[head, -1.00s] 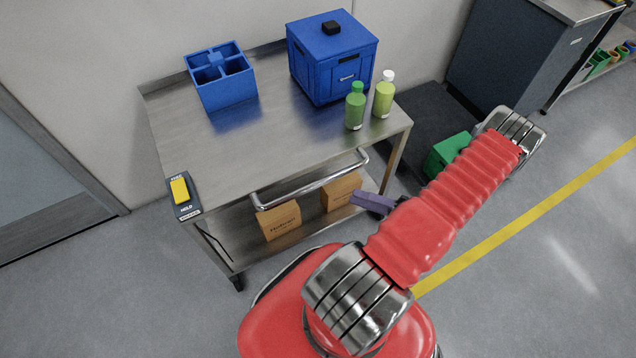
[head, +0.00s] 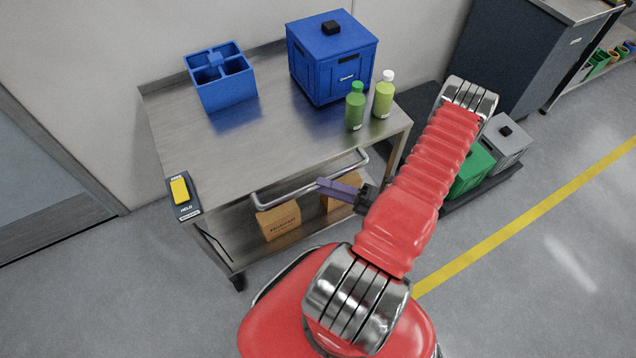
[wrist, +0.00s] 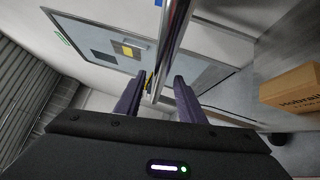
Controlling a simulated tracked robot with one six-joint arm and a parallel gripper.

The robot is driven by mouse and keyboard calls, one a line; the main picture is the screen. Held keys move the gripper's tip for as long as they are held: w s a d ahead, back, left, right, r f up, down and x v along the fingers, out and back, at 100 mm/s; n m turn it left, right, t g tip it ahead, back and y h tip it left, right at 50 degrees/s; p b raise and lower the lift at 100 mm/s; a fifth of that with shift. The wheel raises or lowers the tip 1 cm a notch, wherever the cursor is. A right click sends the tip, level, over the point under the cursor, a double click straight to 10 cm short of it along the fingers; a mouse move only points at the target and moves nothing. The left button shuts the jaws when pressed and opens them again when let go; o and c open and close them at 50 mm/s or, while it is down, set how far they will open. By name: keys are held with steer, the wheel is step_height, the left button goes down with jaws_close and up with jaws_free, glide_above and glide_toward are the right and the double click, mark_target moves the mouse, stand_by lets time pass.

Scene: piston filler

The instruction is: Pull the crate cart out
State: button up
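The crate cart (head: 240,160) is a steel two-level trolley standing against the wall in the head view. Its bar handle (head: 285,191) runs along the front edge; the handle also crosses the wrist view (wrist: 171,45). A blue lidded crate (head: 330,75) stands at the back of its top. A yellow slider (head: 180,189) sits on a plate marked FREE and HOLD at the cart's front left corner, nearer the FREE end. My gripper (head: 326,184) is at the handle. In the wrist view its purple fingers (wrist: 157,97) are apart, with the bar between them and gaps showing.
A blue divided box (head: 220,80) and two green bottles, one green-capped (head: 355,108) and one white-capped (head: 384,96), stand on the cart. Cardboard boxes (head: 278,222) sit on its lower shelf. Green (head: 470,172) and grey (head: 507,145) crates stand at right. The front floor is clear.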

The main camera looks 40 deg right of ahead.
steer(key=shift+x, duration=1.5)
steer(key=shift+c, duration=0.2)
jaws_close()
